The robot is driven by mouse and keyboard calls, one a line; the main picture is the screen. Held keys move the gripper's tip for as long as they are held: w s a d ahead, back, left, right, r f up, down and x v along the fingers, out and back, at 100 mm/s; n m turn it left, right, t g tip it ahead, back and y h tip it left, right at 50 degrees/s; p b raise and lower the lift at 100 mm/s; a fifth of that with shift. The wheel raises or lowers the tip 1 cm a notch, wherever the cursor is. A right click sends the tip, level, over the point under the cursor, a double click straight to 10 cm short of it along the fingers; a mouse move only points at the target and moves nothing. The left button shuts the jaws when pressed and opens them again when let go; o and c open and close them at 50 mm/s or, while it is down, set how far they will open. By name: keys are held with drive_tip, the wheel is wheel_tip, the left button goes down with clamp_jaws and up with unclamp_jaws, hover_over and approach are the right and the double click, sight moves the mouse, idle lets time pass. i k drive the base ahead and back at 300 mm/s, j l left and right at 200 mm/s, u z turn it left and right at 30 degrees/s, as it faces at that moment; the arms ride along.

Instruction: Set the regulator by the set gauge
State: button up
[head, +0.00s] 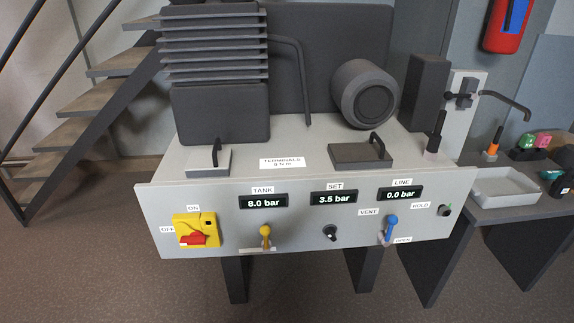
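The regulator is a small black knob (330,233) with a light mark, on the front panel (300,252) below the set gauge (334,198). The SET display reads 3.5 bar. The tank gauge (263,202) on the left reads 8.0 bar. The line gauge (401,194) on the right reads 0.0 bar. My gripper is not in view, and nothing touches the knob.
A yellow lever (265,232) sits left of the knob and a blue lever (391,226) right of it, by VENT and OPEN labels. A yellow switch plate with red handle (193,239) is far left. A HOLD button (445,211) is right. The panel front is unobstructed.

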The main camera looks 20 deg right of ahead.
sight(330, 231)
drive_tip(key=z, duration=2.4)
drive_tip(key=k+j+u, duration=0.1)
drive_tip(key=u, duration=0.25)
drive_tip(key=j+u, duration=0.3)
drive_tip(key=k+j, duration=0.05)
drive_tip(key=j, duration=0.05)
